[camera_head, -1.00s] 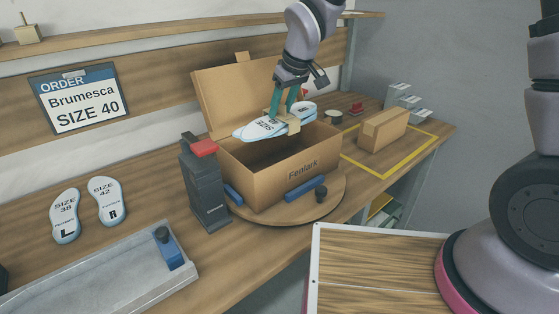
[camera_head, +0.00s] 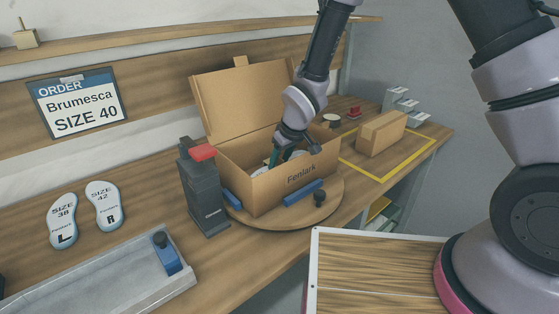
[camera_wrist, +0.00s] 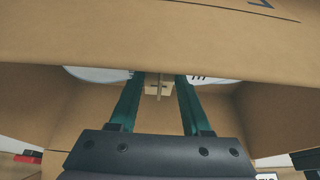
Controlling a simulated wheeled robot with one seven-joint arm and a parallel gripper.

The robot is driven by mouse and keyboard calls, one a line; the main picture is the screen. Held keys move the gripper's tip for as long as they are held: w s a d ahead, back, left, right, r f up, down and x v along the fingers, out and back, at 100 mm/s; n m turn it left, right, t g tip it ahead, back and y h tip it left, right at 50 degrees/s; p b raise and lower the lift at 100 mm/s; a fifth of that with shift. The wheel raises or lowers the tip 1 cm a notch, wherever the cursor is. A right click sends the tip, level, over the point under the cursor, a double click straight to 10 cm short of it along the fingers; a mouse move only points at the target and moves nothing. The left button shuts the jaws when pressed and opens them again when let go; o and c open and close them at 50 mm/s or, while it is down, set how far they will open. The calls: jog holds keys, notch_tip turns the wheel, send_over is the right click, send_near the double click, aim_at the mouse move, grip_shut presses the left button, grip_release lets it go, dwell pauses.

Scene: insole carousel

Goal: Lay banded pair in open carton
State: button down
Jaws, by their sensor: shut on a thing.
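The open carton (camera_head: 262,190), marked Fenlark, stands on a round wooden turntable (camera_head: 335,196) with its lid raised at the back. My gripper (camera_head: 275,160) reaches down inside the carton, its fingers partly hidden by the front wall. In the wrist view my gripper (camera_wrist: 159,82) is shut on the tan band (camera_wrist: 158,88) of the banded pair. White parts of the banded pair (camera_wrist: 95,74) show on both sides of the fingers, low in the carton. The front wall hides most of the pair, so I cannot tell whether it touches the carton floor.
A dark dispenser with a red top (camera_head: 203,152) stands close left of the carton. Blue clamps (camera_head: 304,190) sit at the carton's base. A closed box (camera_head: 381,132) lies inside a yellow outline at right. Two loose insoles (camera_head: 64,218) and a grey tray (camera_head: 110,275) are at left.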

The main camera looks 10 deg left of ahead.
jog(key=shift+f, duration=0.15)
jog(key=shift+c, duration=1.8)
grip_release()
jog(key=v, duration=1.2)
jog(key=shift+r, duration=0.2)
jog(key=w+d+r+m+t, duration=0.1)
jog(key=w+d+r+m, duration=0.25)
jog(key=d+r, duration=0.65)
jog(key=s+d+r+m+t, duration=0.1)
jog(key=s+d+r+m, duration=0.4)
jog(key=d, duration=0.5)
jog(key=s+d+r+m+t+h, duration=0.1)
jog(key=s+d+r+m+t, duration=0.1)
jog(key=s+d+r+m, duration=0.3)
jog(key=s+d+r, duration=0.4)
jog(key=d+r, duration=0.1)
jog(key=d, duration=0.1)
jog(key=shift+d+r, duration=0.2)
jog(key=shift+r, duration=0.05)
